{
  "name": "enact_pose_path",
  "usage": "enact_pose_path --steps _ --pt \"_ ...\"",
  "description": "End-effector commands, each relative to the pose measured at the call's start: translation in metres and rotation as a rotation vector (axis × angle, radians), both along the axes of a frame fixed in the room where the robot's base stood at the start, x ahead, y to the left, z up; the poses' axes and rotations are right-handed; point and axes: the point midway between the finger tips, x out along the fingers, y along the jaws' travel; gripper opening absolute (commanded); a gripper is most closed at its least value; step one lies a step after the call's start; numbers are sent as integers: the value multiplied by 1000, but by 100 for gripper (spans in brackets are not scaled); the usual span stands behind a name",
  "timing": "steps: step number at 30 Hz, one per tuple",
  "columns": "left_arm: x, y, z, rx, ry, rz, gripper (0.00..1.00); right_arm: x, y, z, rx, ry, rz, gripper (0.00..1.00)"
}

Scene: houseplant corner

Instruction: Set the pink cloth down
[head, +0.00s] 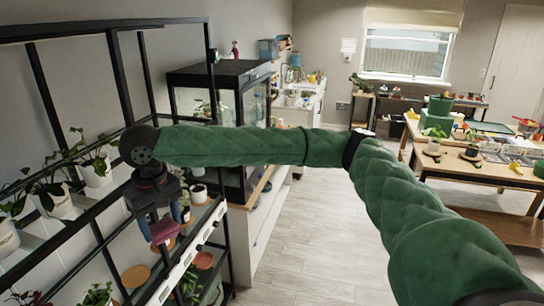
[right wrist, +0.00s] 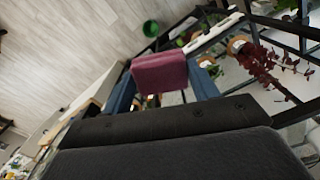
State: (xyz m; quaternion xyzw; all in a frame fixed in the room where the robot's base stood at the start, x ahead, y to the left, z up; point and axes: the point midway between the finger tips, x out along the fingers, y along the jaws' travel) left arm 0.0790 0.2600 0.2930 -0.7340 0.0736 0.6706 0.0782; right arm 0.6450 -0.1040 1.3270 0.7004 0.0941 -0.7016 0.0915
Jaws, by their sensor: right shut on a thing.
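The pink cloth (head: 165,231) hangs at the tip of my right gripper (head: 156,212), which points down by the black plant rack at the left of the head view. In the right wrist view the cloth (right wrist: 159,72) shows as a folded, dark pink piece between the two blue fingers of the right gripper (right wrist: 162,88). The gripper is shut on it. The cloth appears in the air in front of the rack's shelves; I cannot tell how far it is from the nearest shelf. My left gripper is not in view.
The black rack (head: 112,55) holds several potted plants, with bars close around my right gripper. A glass cabinet (head: 222,125) stands behind my forearm. A green pot (right wrist: 151,28) shows in the wrist view. The wooden floor (head: 290,240) is clear; a work table (head: 480,170) stands at right.

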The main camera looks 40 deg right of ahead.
Motion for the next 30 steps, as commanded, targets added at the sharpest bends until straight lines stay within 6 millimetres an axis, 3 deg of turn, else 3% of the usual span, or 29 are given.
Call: enact_pose_path --steps 3,15,30 --pt "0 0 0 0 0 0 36 -8 -13 -48 1 8 -31 38" --pt "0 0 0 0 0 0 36 -31 -49 -193 5 9 -134 38" --pt "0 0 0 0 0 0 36 -61 -91 -357 1 4 -240 38"
